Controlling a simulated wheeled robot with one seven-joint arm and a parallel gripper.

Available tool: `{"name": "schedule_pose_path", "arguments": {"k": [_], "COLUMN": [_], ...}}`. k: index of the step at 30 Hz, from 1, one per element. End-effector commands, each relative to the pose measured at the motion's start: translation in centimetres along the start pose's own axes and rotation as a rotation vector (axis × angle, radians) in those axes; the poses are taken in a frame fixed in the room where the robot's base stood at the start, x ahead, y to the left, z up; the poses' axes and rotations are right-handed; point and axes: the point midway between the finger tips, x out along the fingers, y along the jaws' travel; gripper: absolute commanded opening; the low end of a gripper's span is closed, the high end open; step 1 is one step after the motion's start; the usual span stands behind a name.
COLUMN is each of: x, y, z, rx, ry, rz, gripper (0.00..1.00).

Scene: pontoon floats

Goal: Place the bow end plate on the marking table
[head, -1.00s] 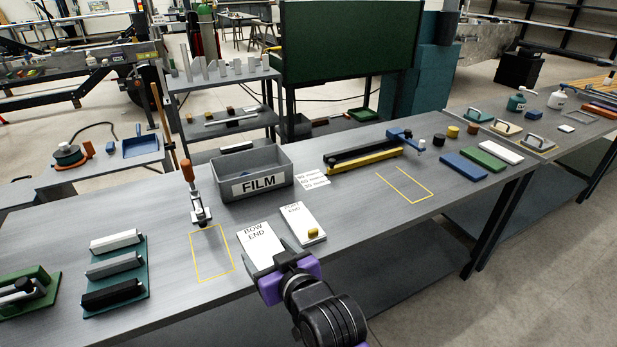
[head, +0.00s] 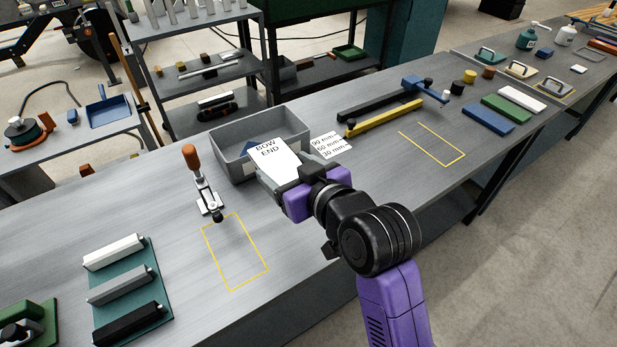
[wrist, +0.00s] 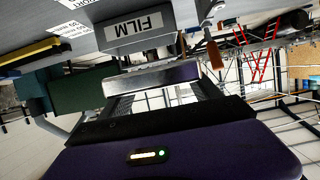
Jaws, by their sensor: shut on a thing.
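A white bow end plate (head: 275,158), lettered "BOW END", is held in my gripper (head: 290,180) in the head view. The plate appears raised, overlapping the front of the grey bin in the picture. In the wrist view the plate (wrist: 152,80) shows edge-on between the two fingers of my gripper (wrist: 158,95). A yellow rectangle (head: 235,250) is marked on the grey bench (head: 170,235), left of and nearer than the plate, and is empty. Which surface is the marking table is not labelled. My gripper and arm hide the bench behind them.
A toggle clamp (head: 205,190) with an orange handle stands at the rectangle's far edge. The grey bin (head: 227,140) is behind the plate. A green board (head: 128,290) with several bars lies left. A second yellow outline (head: 435,143) is at right, clear.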

Motion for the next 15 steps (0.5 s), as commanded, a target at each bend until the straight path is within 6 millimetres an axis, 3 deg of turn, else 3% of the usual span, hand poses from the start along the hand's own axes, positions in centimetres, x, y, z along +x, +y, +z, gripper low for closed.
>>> {"name": "schedule_pose_path", "arguments": {"k": [15], "x": [4.2], "y": [-0.1], "z": [11.4], "rx": [0.002], "ry": [-0.003], "rz": [-0.001], "gripper": [0.24]}}
